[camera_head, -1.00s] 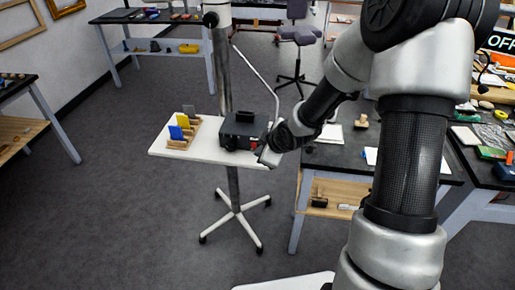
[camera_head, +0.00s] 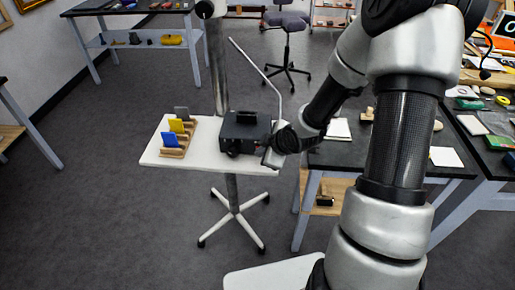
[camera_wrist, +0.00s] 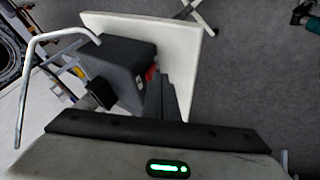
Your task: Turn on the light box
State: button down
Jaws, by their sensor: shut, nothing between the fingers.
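A dark box (camera_head: 246,131), apparently the light box, sits on the small white stand table (camera_head: 203,158). In the wrist view the box (camera_wrist: 122,58) has a red patch (camera_wrist: 151,72) on one side and a black knob-like part (camera_wrist: 100,93) on another. My gripper (camera_head: 270,158) is low at the box's right front corner. In the wrist view its dark fingers (camera_wrist: 163,98) are shut and empty, close beside the box near the red patch. I cannot tell whether they touch it. No light shows on the box.
A wooden rack (camera_head: 174,151) with blue, yellow and grey plates stands left of the box. A thin bent rod (camera_head: 262,75) rises behind it. A dark workbench (camera_head: 345,155) is close on the right. The floor left of the stand is clear.

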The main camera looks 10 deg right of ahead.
dwell(0.4)
jog(key=shift+w+d+r, duration=0.2)
jog(key=shift+w+r, duration=0.05)
jog(key=shift+w, duration=0.2)
jog(key=shift+r, duration=0.1)
jog(key=shift+w+r+p, duration=0.1)
jog(key=shift+r+p, duration=0.65)
jog(key=shift+p, duration=0.1)
jog(key=shift+s+a+f, duration=0.1)
jog(key=shift+s, duration=0.1)
